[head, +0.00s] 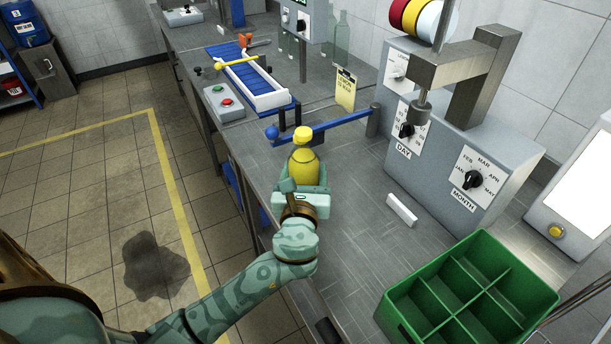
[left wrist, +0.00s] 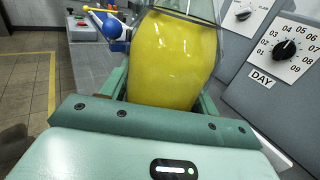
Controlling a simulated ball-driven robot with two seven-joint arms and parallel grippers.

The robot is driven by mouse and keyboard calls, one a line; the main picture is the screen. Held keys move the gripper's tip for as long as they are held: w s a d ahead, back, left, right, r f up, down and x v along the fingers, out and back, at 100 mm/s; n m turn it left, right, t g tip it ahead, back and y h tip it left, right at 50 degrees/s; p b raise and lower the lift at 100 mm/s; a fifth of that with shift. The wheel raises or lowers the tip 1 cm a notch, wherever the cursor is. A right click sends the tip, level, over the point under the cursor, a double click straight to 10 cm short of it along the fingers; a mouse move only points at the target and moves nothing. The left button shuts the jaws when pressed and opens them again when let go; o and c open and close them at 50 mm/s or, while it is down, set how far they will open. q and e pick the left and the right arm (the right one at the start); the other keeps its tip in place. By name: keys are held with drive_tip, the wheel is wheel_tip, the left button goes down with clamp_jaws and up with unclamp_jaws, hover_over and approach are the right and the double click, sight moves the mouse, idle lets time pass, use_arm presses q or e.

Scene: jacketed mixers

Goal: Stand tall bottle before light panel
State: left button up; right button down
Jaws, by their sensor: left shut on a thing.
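The bottle (head: 303,162), filled with yellow and with a yellow cap, is upright between the fingers of my left gripper (head: 305,178), which is shut on it over the near part of the metal bench. In the left wrist view the bottle's yellow body (left wrist: 175,60) fills the middle, under clear shoulders; its base is hidden, so I cannot tell whether it touches the bench. The light panel (head: 585,185), a bright white screen in a grey housing with a yellow button, stands at the right edge, partly cut off. My right gripper is not in view.
A green divided crate (head: 400,304) stands at the front right, left of the panel. A grey date-stamping machine (head: 445,135) stands behind. A blue swing arm (head: 335,126) lies just beyond the bottle. A small white block (head: 401,210) lies on the bench.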

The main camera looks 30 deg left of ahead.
use_arm(q)
drive_tip(key=o, duration=1.7)
drive_tip(key=shift+s+r, duration=0.1)
drive_tip(key=shift+r, duration=0.05)
